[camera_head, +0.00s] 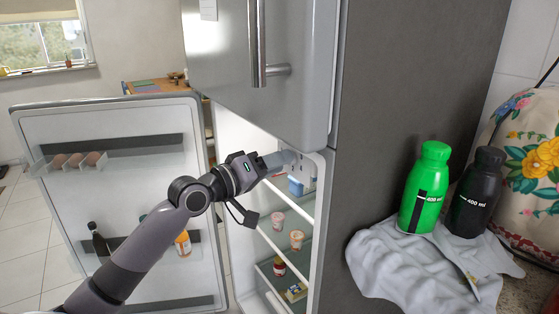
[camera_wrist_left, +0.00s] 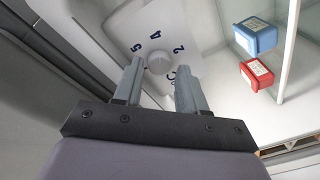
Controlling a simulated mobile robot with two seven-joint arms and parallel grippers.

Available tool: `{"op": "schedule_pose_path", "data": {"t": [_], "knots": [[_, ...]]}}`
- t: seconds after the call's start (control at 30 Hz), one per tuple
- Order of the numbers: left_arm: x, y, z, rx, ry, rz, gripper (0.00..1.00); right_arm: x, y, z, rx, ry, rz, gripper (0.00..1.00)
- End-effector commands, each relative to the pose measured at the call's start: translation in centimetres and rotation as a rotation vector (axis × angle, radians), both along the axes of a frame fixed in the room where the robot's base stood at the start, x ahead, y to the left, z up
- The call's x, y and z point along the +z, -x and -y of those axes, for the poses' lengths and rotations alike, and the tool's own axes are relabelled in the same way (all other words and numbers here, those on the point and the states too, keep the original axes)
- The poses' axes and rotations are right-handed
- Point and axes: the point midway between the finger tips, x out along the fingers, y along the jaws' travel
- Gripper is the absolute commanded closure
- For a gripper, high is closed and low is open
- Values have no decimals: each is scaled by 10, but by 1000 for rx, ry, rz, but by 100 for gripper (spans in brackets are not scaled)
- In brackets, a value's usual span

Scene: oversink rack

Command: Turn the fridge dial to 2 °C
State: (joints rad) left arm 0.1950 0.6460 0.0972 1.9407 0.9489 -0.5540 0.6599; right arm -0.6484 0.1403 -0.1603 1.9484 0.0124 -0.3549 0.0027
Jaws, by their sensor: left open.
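The fridge (camera_head: 208,130) stands with its lower door (camera_head: 110,165) swung open to the left. My left gripper (camera_head: 282,160) reaches into the top of the open compartment. In the left wrist view the dial (camera_wrist_left: 159,62) is a small round white knob on a white panel with dark numbers around it. A 5, a 4 and a 2 (camera_wrist_left: 179,48) are readable; another mark is partly hidden by a finger. The left gripper (camera_wrist_left: 160,92) is open, with its fingertips on either side of the knob's near edge. I cannot tell whether they touch it. My right gripper is not in view.
A blue box (camera_wrist_left: 256,37) and a red box (camera_wrist_left: 257,74) sit beside the dial panel in the left wrist view. Shelves below hold cups (camera_head: 297,238) and jars. A green bottle (camera_head: 424,190) and a black bottle (camera_head: 474,195) stand right of the fridge on a grey cloth (camera_head: 400,262).

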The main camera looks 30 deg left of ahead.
Motion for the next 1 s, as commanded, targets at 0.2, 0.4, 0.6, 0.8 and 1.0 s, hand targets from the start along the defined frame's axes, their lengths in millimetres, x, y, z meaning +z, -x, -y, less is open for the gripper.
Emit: {"op": "schedule_pose_path", "data": {"t": [0.2, 0.4, 0.6, 0.8, 1.0], "knots": [[1, -9, 3, -1, -2, 1, 59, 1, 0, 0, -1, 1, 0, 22], [0, -10, 3, 0, -1, 0, 59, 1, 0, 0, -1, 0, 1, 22], [0, -10, 3, 0, -1, 0, 100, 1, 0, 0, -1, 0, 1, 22], [0, -10, 3, 0, -8, 2, 100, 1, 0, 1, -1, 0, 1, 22], [-1, -10, 3, 0, -58, 22, 100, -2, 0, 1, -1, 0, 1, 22]]}}
